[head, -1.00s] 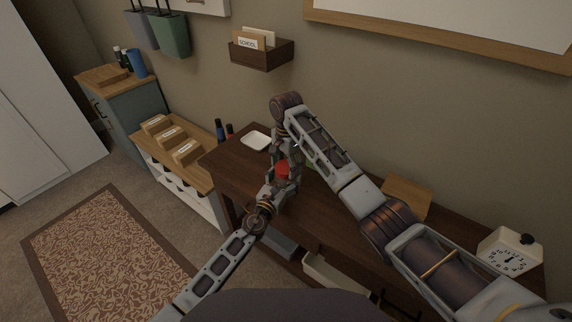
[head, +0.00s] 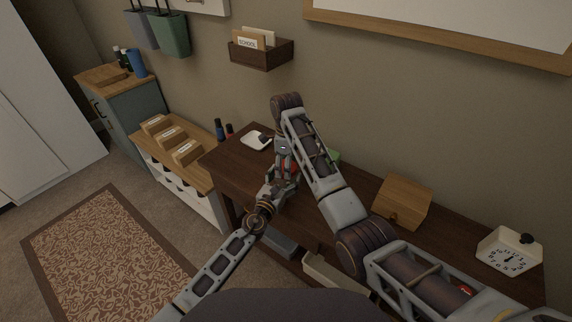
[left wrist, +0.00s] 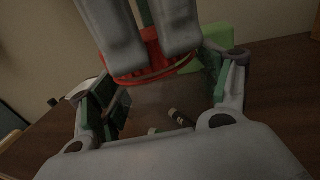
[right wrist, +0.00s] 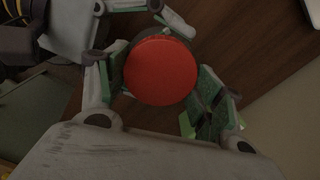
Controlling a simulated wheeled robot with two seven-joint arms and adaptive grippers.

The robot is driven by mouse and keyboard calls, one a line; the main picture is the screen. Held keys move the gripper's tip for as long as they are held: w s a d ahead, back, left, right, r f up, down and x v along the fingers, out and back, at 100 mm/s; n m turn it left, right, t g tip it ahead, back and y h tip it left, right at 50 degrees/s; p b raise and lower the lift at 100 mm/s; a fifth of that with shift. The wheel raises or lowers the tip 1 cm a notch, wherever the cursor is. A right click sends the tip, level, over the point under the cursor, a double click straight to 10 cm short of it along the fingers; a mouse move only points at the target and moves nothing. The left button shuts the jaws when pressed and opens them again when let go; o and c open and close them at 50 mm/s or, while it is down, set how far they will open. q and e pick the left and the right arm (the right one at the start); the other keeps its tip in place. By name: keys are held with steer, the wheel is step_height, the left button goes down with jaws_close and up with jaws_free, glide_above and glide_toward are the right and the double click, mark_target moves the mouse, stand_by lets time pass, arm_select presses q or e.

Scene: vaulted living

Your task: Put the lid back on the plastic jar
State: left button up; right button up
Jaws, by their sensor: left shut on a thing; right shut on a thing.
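The red lid (right wrist: 161,70) is a round disc between the fingers of my right gripper (right wrist: 160,92), which is shut on it. In the left wrist view the lid (left wrist: 152,58) is at the top, with the right gripper's grey fingers over it. My left gripper (left wrist: 160,108) is shut on the clear plastic jar (left wrist: 150,110), with small dark and light items visible through it. The lid is at the jar's mouth; I cannot tell whether it is seated. In the head view the grippers meet over the desk, largely hiding the lid (head: 291,168) and jar.
The dark desk (head: 235,165) holds a white dish (head: 255,141), a green object (head: 334,157) partly behind my right arm, a wooden box (head: 403,200) and a white timer (head: 508,250). A low shelf (head: 175,148) stands left of the desk.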

steer(key=shift+m, duration=0.7)
steer(key=o, duration=0.7)
steer(key=shift+r, duration=0.15)
steer(key=shift+r, duration=2.1)
steer(key=shift+c, duration=0.4)
